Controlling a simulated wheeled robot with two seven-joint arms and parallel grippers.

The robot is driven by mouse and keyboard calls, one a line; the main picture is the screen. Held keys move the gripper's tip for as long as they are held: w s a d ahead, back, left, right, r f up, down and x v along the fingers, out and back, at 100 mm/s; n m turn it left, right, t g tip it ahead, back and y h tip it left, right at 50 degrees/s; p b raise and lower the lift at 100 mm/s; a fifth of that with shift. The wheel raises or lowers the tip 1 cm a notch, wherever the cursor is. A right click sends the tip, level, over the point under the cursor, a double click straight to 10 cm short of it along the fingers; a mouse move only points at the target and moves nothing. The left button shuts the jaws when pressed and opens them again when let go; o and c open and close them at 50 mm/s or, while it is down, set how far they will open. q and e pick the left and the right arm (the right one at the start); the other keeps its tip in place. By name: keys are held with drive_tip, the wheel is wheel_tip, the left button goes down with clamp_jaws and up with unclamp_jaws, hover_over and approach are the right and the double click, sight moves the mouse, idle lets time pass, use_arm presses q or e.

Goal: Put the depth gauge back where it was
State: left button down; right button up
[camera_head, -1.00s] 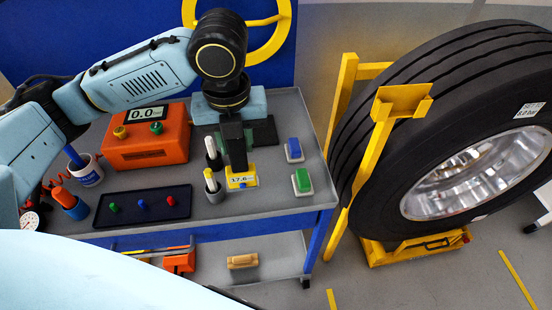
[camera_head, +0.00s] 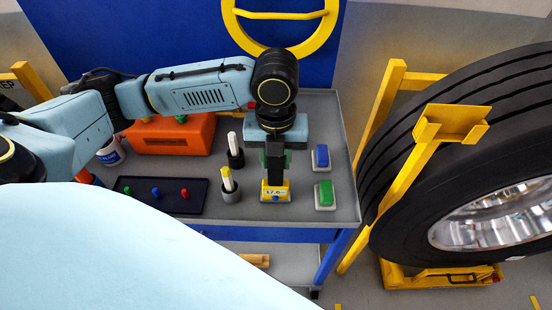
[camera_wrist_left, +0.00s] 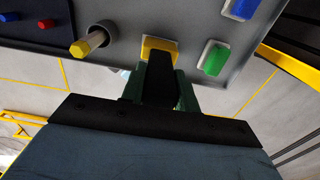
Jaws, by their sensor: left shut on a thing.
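The depth gauge (camera_head: 275,191) is a small yellow block with a display reading about 17.6 and a blue button, with a dark upper part. My left gripper (camera_head: 275,165) points down and is shut on it. The gauge is over the trolley top, between a cup with a yellow-tipped stick and a green block. Whether its base touches the surface cannot be told. In the left wrist view, the gauge's yellow end (camera_wrist_left: 159,44) shows beyond the dark part between the fingers (camera_wrist_left: 160,85). My right gripper is out of view.
The grey trolley top (camera_head: 345,160) carries a cup (camera_head: 231,194), a blue block (camera_head: 321,157), a green block (camera_head: 324,194), a dark tray (camera_head: 178,205) and an orange box (camera_head: 170,138). A large tyre (camera_head: 405,190) on a yellow stand is at right.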

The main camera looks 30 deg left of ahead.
use_arm(q)
drive_tip(key=shift+f, duration=0.1)
drive_tip(key=c, duration=1.1)
unclamp_jaws()
drive_tip(key=shift+o, duration=0.2)
wheel_tip(320, 180, up, 11)
drive_tip(key=p, duration=0.2)
drive_tip(key=shift+w+p, duration=0.1)
drive_tip(key=shift+p, duration=0.2)
drive_tip(key=shift+r, duration=0.55)
